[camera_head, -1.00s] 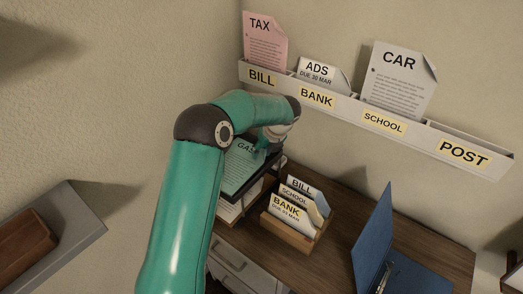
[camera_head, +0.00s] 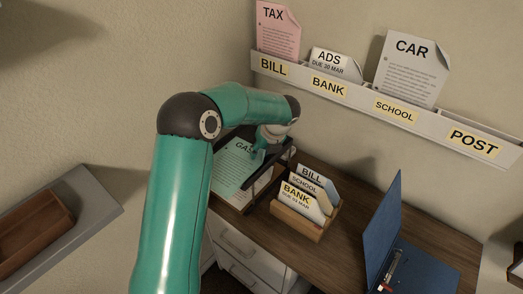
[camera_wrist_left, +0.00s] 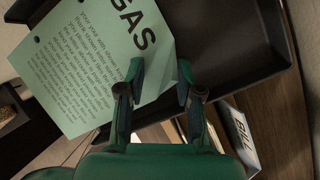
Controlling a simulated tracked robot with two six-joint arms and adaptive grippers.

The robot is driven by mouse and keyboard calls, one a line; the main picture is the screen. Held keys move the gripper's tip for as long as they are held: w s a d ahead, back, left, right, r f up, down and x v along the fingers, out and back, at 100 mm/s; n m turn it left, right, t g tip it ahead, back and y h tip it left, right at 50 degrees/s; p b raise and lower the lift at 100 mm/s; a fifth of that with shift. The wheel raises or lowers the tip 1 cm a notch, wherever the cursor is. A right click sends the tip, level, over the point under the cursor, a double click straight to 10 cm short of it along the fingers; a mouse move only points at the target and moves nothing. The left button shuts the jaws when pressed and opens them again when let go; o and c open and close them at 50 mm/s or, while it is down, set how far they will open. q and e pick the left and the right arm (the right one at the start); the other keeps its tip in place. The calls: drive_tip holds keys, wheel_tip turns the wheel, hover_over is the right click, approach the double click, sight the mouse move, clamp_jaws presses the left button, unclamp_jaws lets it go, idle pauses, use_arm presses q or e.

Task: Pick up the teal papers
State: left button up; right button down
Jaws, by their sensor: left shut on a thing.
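The teal paper (camera_head: 232,172), marked GAS, is tilted at the black tray (camera_head: 259,186) on the left part of the desk. My left gripper (camera_head: 262,148) is at its upper right, partly hidden by my own wrist. There my left gripper (camera_wrist_left: 160,80) is shut on the paper's edge near the GAS heading. The black tray (camera_wrist_left: 235,45) lies behind. Whether any part of the paper rests on the tray, I cannot tell. My right gripper is out of view.
A wooden holder (camera_head: 296,220) with BILL, SCHOOL and BANK cards stands right of the tray. A blue binder (camera_head: 383,230) stands open further right. A wall rack (camera_head: 360,97) holds TAX, ADS and CAR papers; its POST slot looks empty. A grey shelf (camera_head: 100,205) is at left.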

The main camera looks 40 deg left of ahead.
use_arm(q)
drive_tip(key=shift+s+f, duration=0.25)
drive_tip(key=shift+f, duration=0.1)
drive_tip(key=o, duration=0.9)
drive_tip(key=shift+o, duration=0.2)
drive_tip(key=shift+w+r, duration=0.1)
drive_tip(key=shift+r, duration=0.1)
drive_tip(key=shift+r, duration=0.2)
drive_tip(key=v, duration=1.1)
drive_tip(key=shift+d, duration=0.15)
drive_tip(key=shift+w+r, duration=0.1)
drive_tip(key=shift+r, duration=0.05)
drive_tip(key=shift+c, duration=0.2)
